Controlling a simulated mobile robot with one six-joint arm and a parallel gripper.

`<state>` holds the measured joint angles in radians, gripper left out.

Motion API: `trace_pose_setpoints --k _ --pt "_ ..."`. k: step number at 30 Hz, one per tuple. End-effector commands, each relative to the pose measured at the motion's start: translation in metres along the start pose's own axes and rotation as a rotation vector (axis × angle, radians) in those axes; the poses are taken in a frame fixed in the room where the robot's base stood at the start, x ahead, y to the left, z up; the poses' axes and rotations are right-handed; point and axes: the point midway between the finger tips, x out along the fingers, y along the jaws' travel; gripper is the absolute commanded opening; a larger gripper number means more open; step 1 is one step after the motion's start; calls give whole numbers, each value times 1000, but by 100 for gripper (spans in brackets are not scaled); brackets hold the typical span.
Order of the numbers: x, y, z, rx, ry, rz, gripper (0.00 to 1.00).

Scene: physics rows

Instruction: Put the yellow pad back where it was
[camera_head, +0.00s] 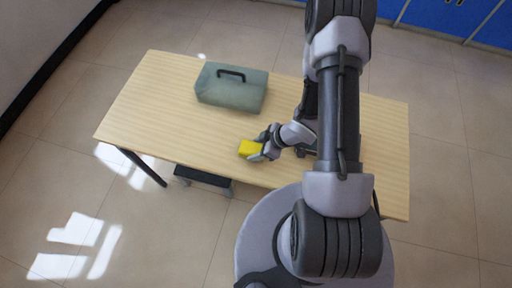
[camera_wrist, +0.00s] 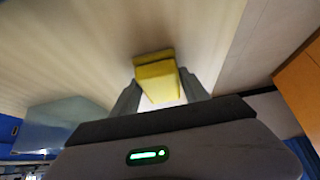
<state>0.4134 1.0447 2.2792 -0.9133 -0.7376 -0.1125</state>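The yellow pad (camera_head: 249,149) is a small block at the tip of my gripper (camera_head: 262,146), over the front middle of the wooden table (camera_head: 140,105). In the wrist view the yellow pad (camera_wrist: 157,78) sits between the two grey fingers of my gripper (camera_wrist: 160,84), which touch its sides. My gripper is shut on it. I cannot tell whether the pad rests on the table or is held just above it.
A grey-green case (camera_head: 225,92) with a dark handle stands at the back left of the table. The table's left part is clear. A dark object (camera_head: 204,180) shows below the table's front edge. My arm hides part of the table's right side.

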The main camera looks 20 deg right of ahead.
Motion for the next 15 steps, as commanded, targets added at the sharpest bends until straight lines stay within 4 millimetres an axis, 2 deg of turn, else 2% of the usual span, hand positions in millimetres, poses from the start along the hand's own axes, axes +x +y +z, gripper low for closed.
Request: trace_pose_setpoints --k 1,3,11,14,15 --pt "0 0 0 0 0 0 63" --pt "0 0 0 0 0 0 74" --pt "-1 0 -1 0 0 0 74" --pt "-11 1 -4 1 0 2 74" --pt "-19 1 -4 1 1 3 74"
